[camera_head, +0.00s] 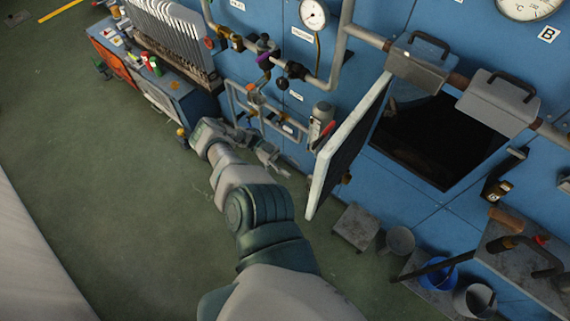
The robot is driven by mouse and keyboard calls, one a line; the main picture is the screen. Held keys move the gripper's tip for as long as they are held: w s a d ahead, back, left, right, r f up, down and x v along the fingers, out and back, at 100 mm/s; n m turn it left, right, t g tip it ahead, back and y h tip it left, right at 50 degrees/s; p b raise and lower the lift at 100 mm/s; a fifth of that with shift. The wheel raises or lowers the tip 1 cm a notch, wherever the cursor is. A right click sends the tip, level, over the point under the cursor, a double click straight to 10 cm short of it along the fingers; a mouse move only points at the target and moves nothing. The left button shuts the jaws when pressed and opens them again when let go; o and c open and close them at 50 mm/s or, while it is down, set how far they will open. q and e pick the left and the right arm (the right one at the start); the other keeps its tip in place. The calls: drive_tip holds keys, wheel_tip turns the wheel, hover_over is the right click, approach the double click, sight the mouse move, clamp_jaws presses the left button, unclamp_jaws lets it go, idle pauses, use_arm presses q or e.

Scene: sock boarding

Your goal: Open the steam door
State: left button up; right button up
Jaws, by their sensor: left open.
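The steam door (347,147) is a flat panel with a pale edge and a dark inner face. It stands swung well out from the blue machine wall, and a dark square opening (440,138) shows to its right. My left gripper (278,158) is open and empty, to the left of the door and apart from it in the picture. Its fingers are small and partly blend with the pipes behind. My right gripper is not in view.
Pipes with valves (265,52) and a pressure gauge (314,13) run along the wall behind my left gripper. A blue workbench (190,108) stands at the upper left. Buckets (437,273) and a metal bench (520,262) stand at the lower right.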

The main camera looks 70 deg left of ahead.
use_arm(q)
drive_tip(key=shift+v, duration=1.4)
drive_tip(key=shift+f, duration=0.1)
